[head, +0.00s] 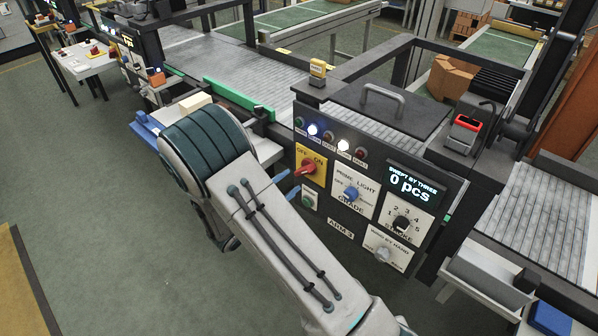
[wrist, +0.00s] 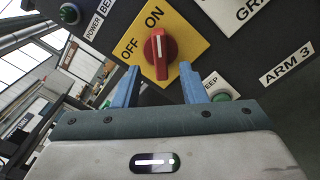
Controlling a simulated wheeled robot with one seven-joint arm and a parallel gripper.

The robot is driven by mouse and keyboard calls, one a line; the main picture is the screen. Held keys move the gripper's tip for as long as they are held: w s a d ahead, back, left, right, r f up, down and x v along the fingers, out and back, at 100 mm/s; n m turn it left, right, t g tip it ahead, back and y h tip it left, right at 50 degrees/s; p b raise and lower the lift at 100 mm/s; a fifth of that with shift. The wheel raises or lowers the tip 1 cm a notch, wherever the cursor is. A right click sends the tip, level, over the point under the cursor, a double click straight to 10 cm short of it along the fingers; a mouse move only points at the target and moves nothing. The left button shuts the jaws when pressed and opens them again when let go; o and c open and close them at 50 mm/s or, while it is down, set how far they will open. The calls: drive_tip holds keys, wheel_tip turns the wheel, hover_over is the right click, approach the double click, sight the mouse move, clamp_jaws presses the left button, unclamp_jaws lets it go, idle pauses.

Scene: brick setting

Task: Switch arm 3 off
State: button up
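The red rotary knob (head: 305,168) sits on a yellow OFF/ON plate on the dark panel marked ARM 3 (head: 340,228). In the wrist view the knob (wrist: 160,54) has its white mark pointing up, toward the ON side. My gripper (head: 287,184) is in front of the plate, just left of the knob in the head view. In the wrist view my gripper (wrist: 159,86) shows two blue fingers spread apart, with the knob just beyond the gap between them. Nothing is held. Whether a finger touches the panel cannot be told.
The panel also has a blue grade knob (head: 351,193), a black stroke knob (head: 401,223), a grey knob (head: 383,254) and a green button (head: 308,202) below the yellow plate. A display (head: 411,188) reads 0 pcs. Blue and white lamps are lit above. Conveyors lie behind.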

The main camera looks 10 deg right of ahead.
sight(301, 173)
drive_tip(key=x, duration=0.5)
drive_tip(key=shift+p, duration=0.4)
clamp_jaws()
